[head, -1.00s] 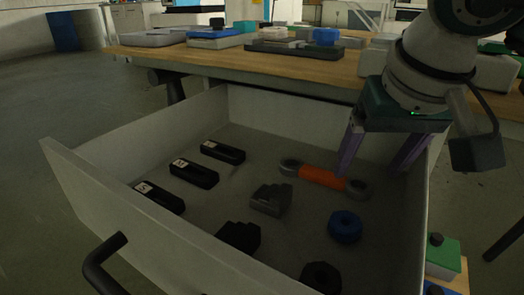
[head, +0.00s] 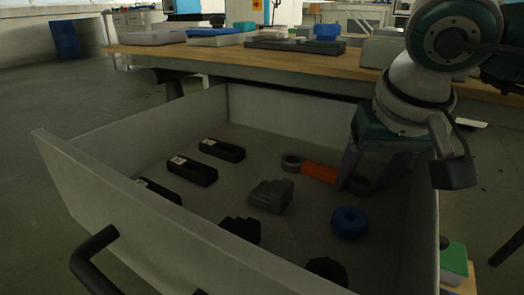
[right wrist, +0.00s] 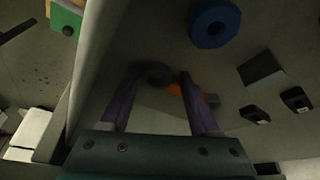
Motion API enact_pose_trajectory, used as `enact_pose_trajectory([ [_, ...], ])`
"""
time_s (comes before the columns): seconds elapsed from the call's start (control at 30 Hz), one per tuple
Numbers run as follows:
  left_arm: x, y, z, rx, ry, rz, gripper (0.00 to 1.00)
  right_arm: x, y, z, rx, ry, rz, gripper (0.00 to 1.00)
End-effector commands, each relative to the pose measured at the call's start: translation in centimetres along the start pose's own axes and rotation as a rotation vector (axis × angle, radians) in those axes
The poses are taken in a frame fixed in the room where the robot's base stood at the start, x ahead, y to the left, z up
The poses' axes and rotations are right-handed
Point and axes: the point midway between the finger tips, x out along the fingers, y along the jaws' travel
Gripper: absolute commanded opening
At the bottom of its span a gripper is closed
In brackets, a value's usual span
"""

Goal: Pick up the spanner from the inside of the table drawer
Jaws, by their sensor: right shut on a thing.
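The spanner (head: 319,172) lies in the open table drawer (head: 150,222), with an orange handle and dark grey ring ends. My right gripper (head: 360,186) reaches down into the drawer at the spanner's right end and is shut on it. In the right wrist view, the purple fingers (right wrist: 160,78) stand on either side of a dark ring end, with part of the orange handle (right wrist: 175,90) by the right finger. The spanner looks still at floor level in the drawer. My left gripper is not in view.
A blue ring (head: 349,222) lies close in front of the gripper. A grey stepped block (head: 271,196), other dark parts and several black labelled blocks (head: 222,150) share the drawer. The drawer's right wall (head: 425,225) is close to my right arm. The worktable (head: 300,62) stands behind.

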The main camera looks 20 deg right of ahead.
Motion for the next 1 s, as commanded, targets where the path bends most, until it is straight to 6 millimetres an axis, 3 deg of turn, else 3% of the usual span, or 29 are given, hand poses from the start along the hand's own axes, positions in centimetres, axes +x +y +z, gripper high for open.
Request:
enact_pose_trajectory([
  [0.03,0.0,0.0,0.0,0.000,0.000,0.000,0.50,0.0,0.0,0.0,0.001,0.000,0.000,0.26],
  [0.27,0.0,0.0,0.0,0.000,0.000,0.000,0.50,0.0,0.0,0.0,0.001,0.001,-0.001,0.00],
  [0.77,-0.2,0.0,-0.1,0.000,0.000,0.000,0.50,-0.3,-0.2,-0.2,0.001,0.004,-0.003,0.00],
  [1.0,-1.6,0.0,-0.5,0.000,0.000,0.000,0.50,-2.5,-0.8,-0.9,0.001,0.006,-0.002,0.00],
])
